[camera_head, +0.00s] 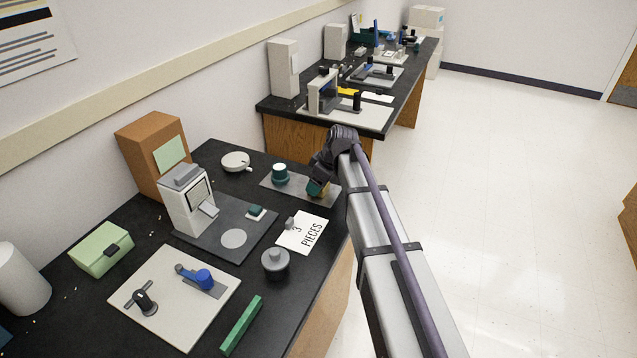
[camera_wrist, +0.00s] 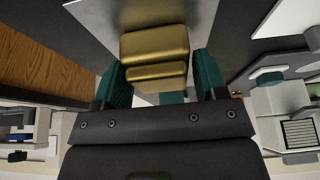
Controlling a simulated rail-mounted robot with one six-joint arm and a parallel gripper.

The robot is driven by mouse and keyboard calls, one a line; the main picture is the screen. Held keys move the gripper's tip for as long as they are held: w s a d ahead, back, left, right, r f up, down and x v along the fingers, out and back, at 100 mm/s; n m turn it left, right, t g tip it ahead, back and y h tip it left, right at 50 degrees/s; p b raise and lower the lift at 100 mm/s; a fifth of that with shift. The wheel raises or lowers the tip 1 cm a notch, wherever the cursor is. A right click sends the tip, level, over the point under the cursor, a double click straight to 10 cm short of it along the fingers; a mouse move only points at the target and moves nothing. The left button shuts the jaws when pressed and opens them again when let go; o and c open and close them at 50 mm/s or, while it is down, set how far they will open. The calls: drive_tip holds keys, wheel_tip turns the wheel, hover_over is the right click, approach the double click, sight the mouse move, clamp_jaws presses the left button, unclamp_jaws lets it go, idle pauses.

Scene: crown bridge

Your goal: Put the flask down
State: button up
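The flask is a brass-coloured block in two stacked slabs (camera_wrist: 155,47). In the head view my gripper (camera_head: 318,187) is over the right part of a grey mat (camera_head: 298,188) at the back right of the near bench, and only a little of the flask shows there. I cannot tell whether the flask's underside touches the mat.
A teal and white round piece (camera_head: 280,174) stands on the mat, left of my gripper. A "3 PIECES" card (camera_head: 303,233) lies in front, and a grey lidded pot (camera_head: 275,263) stands nearer. A white machine (camera_head: 187,200) stands left. The bench's right edge is close.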

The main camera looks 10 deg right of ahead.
drive_tip(key=o, duration=0.3)
drive_tip(key=shift+r+p, duration=0.35)
drive_tip(key=p+v, duration=1.1)
drive_tip(key=v, duration=0.1)
drive_tip(key=s+a+m+g+h, duration=0.1)
drive_tip(key=s+m, duration=0.2)
drive_tip(key=s, duration=0.5)
drive_tip(key=s+a+f+m+g+h, duration=0.1)
drive_tip(key=s+m, duration=0.3)
drive_tip(key=s, duration=0.3)
drive_tip(key=s+a+m+h, duration=0.1)
drive_tip(key=s+a+m, duration=0.1)
drive_tip(key=s, duration=0.6)
drive_tip(key=shift+s+a+f+m+g, duration=0.1)
drive_tip(key=shift+s+f+m+g, duration=0.25)
drive_tip(key=shift+m, duration=0.35)
drive_tip(key=shift+w, duration=0.1)
